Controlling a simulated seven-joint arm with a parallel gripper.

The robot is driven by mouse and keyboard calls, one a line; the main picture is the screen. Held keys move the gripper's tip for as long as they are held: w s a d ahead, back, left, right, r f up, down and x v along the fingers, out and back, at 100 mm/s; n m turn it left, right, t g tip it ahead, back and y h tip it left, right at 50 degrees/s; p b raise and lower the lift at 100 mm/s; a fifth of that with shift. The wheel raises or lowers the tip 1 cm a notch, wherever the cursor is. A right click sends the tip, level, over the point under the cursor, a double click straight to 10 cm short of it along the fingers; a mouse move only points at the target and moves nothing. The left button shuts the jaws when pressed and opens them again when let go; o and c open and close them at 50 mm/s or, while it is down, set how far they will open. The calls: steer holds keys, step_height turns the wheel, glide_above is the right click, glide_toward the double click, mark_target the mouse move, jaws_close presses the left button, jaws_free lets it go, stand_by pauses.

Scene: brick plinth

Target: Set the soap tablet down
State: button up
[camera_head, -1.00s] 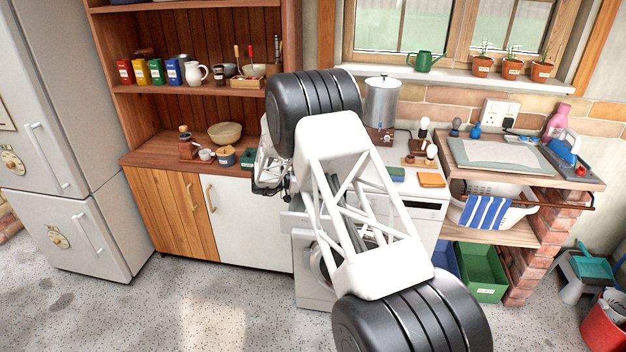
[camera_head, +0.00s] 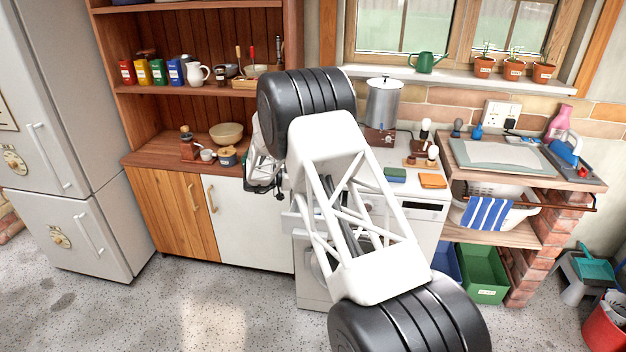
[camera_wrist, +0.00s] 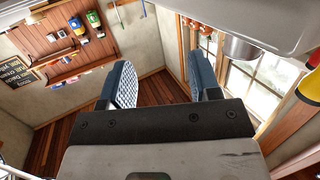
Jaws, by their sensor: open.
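I cannot make out a soap tablet for certain in either view. A green-and-blue block (camera_head: 395,174) and a flat orange piece (camera_head: 432,181) lie on the white appliance top, right of my arm. In the wrist view my gripper (camera_wrist: 165,88) has its two blue-grey padded fingers spread apart, with nothing between them. In the head view my gripper (camera_head: 264,170) is in front of the white cupboard and the counter's right end, partly hidden by my arm.
A wooden counter (camera_head: 160,158) holds a bowl (camera_head: 226,133) and small jars. A metal urn (camera_head: 383,103) stands behind my arm. A wooden worktop (camera_head: 590,182) on brick is at right. A green crate (camera_head: 483,276) is below it.

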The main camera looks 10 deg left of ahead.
steer(key=v, duration=0.9)
steer(key=shift+w+d, duration=0.1)
stand_by(0.4)
